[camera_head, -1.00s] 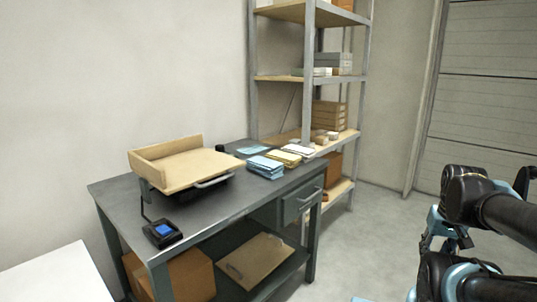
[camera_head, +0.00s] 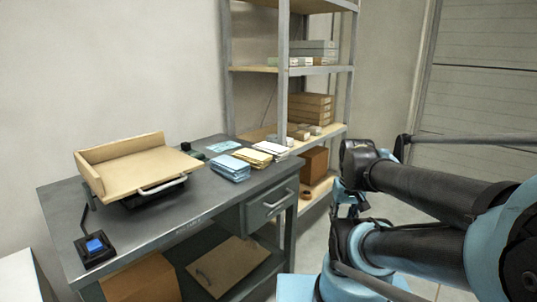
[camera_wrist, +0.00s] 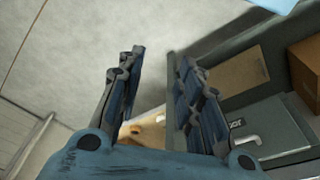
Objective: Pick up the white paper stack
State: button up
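The white paper stack (camera_head: 269,149) lies on the grey desk in the head view, at the right end of a row near the back right corner. A yellowish stack (camera_head: 253,158) lies beside it, then a blue stack (camera_head: 230,168). My gripper (camera_wrist: 155,55) is open and empty in the wrist view, with a clear gap between its fingers. In the head view it hangs to the right of the desk, apart from the stacks, partly hidden by my arm. I cannot make out the white stack in the wrist view.
The grey desk (camera_head: 165,236) holds a tan tray (camera_head: 140,166) and a small device with a blue screen (camera_head: 96,248). A metal shelf rack (camera_head: 284,75) with boxes stands behind the desk's right end. Open floor lies right of the rack.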

jog(key=shift+o, duration=1.4)
jog(key=o, duration=0.9)
notch_tip(320, 180, up, 2)
jog(key=shift+a, duration=0.15)
notch_tip(320, 180, up, 21)
jog(key=n+y, duration=0.3)
jog(key=n, duration=0.7)
send_over(272, 147)
jog(key=s+d, duration=0.4)
jog(key=shift+t, duration=0.4)
jog(key=x, duration=1.1)
jog(key=shift+a+f, duration=0.2)
jog(key=shift+a, duration=0.25)
jog(key=shift+d+x, duration=0.2)
jog(key=shift+x, duration=2.4)
